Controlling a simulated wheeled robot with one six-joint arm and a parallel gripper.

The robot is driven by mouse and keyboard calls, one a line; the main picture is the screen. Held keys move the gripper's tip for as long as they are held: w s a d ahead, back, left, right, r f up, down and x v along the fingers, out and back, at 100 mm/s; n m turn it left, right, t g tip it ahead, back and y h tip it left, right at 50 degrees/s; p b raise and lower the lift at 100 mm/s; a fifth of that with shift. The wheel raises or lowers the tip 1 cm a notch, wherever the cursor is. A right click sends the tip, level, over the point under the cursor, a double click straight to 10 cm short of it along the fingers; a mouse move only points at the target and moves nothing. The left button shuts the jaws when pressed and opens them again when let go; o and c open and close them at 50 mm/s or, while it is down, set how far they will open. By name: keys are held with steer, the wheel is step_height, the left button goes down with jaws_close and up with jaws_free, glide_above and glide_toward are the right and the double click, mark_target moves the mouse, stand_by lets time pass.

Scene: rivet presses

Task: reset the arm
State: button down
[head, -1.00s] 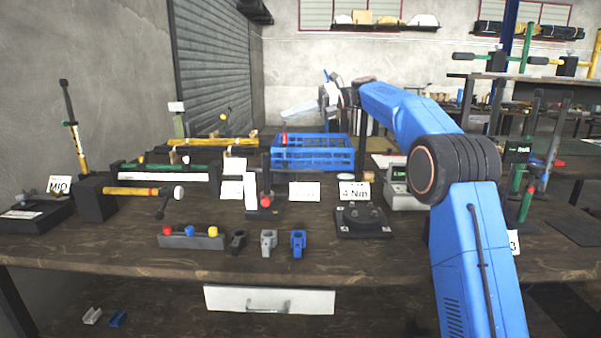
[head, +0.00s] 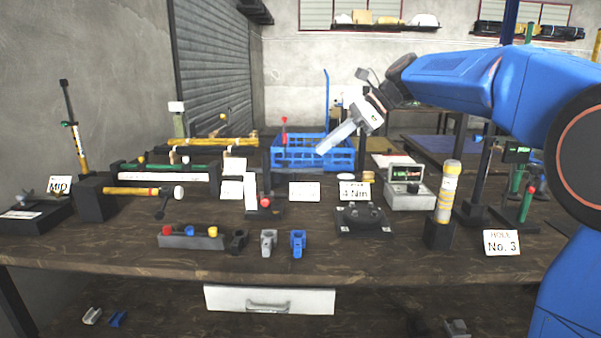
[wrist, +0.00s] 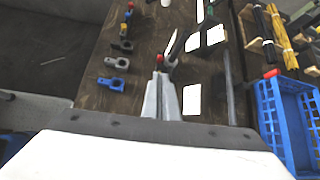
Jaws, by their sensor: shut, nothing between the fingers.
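My gripper (head: 323,148) is up in the air above the back half of the workbench. In the head view its tip points down and left, in front of the blue crate (head: 300,158). The wrist view shows the two fingers (wrist: 160,80) closed together with nothing between them. That view looks down on the bench, with the crate (wrist: 268,118) at its right. My blue arm reaches in from the right side of the head view.
Rivet presses and coloured levers crowd the bench's left side. Black, grey (head: 268,242) and blue (head: 298,243) clamps stand near the front edge beside a button block (head: 190,238). A yellow-white cylinder (head: 447,190) stands in a black block at right, near the No. 3 card (head: 501,242).

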steer(key=s+d+f+n+t+h, duration=0.1)
steer(key=s+d+f+n+h, duration=0.2)
steer(key=s+d+f+n, duration=0.3)
steer(key=s+d+f+n+t+h, duration=0.1)
steer(key=s+d+f+n+h, duration=0.2)
steer(key=s, duration=1.5)
steer(key=s+d+f+n+t+h, duration=0.1)
steer(key=s+d+f+n+h, duration=0.2)
steer(key=s+d+f+n, duration=0.5)
steer(key=s+d+f, duration=0.2)
steer(key=f, duration=0.3)
steer(key=s+d+f, duration=0.3)
steer(key=f, duration=0.3)
steer(key=shift+n+t+h, duration=0.3)
